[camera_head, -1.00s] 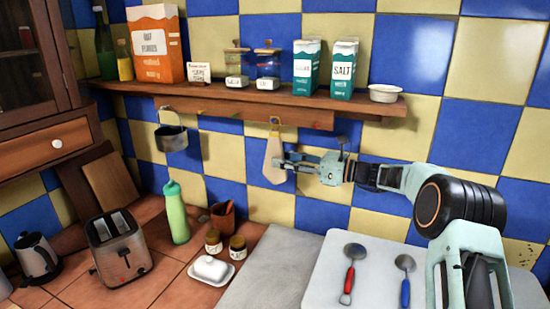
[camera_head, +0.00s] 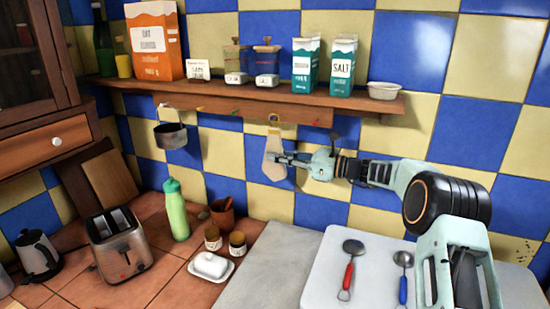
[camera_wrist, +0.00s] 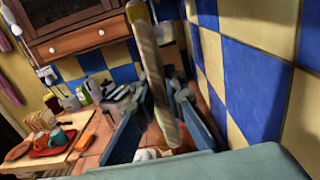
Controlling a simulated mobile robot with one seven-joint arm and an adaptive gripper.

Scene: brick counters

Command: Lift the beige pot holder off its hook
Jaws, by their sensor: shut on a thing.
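The beige pot holder (camera_head: 271,166) hangs upright below the shelf, against the tiled wall, with a yellowish loop (camera_head: 274,119) at its top near the hook rail. I cannot tell whether the loop still rests on its hook. My gripper (camera_head: 281,158) comes from the right and is shut on the pot holder's right side, around mid-height. In the wrist view the pot holder (camera_wrist: 149,62) shows nearly edge-on between my two fingers. The hook itself is too small and partly hidden by the loop.
The wooden shelf (camera_head: 215,95) with boxes, jars and a white bowl (camera_head: 383,90) is just above. A small dark pot (camera_head: 171,136) hangs to the left on the rail (camera_head: 230,111). A green bottle (camera_head: 176,210) and a toaster (camera_head: 120,245) stand on the counter below.

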